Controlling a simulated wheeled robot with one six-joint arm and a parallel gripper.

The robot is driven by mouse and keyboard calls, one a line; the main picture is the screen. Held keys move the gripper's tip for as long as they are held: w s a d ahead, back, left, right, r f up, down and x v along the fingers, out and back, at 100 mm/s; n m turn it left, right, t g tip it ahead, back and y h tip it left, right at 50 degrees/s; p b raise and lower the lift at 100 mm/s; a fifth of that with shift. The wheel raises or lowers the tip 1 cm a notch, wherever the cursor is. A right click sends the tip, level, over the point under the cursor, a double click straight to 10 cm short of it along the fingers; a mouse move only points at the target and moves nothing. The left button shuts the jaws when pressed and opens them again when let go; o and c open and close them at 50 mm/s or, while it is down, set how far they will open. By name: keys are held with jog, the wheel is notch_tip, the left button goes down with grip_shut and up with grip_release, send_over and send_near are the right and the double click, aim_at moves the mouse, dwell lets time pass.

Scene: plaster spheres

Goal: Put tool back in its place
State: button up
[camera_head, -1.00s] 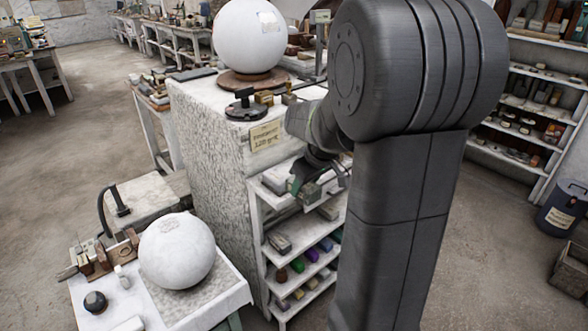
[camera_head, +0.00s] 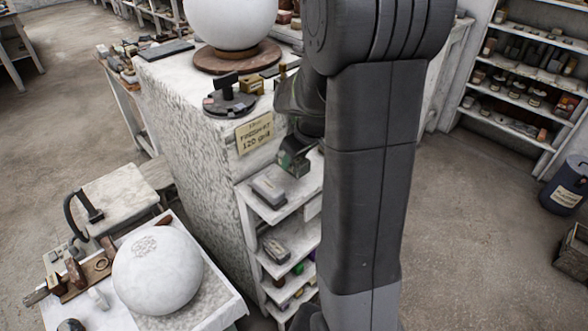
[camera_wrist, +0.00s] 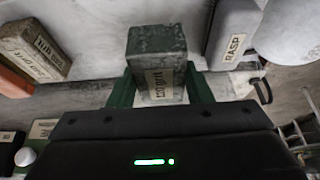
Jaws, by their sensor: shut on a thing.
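My gripper (camera_wrist: 160,76) is shut on a dark grey block (camera_wrist: 156,42) with a pale label whose wording I cannot read surely. A green finger lies on each side of the block. In the head view my gripper (camera_head: 292,156) is at the right side of the white cabinet, just above the top shelf (camera_head: 284,209). A grey block (camera_head: 268,193) lies on that shelf, below and left of my gripper. My arm hides the shelf's right part.
A plaster sphere on a brown turntable (camera_head: 233,60) and a black tool (camera_head: 229,99) stand on the cabinet top. Another sphere (camera_head: 158,271) rests on the low table at lower left. In the wrist view, a box marked RASP (camera_wrist: 232,38) is right and a labelled block (camera_wrist: 36,47) left.

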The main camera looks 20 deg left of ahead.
jog(key=shift+f, duration=2.45)
jog(key=shift+w, duration=0.1)
jog(key=o, duration=1)
jog(key=shift+f, duration=0.1)
jog(key=shift+o, duration=0.2)
jog(key=v, duration=1.2)
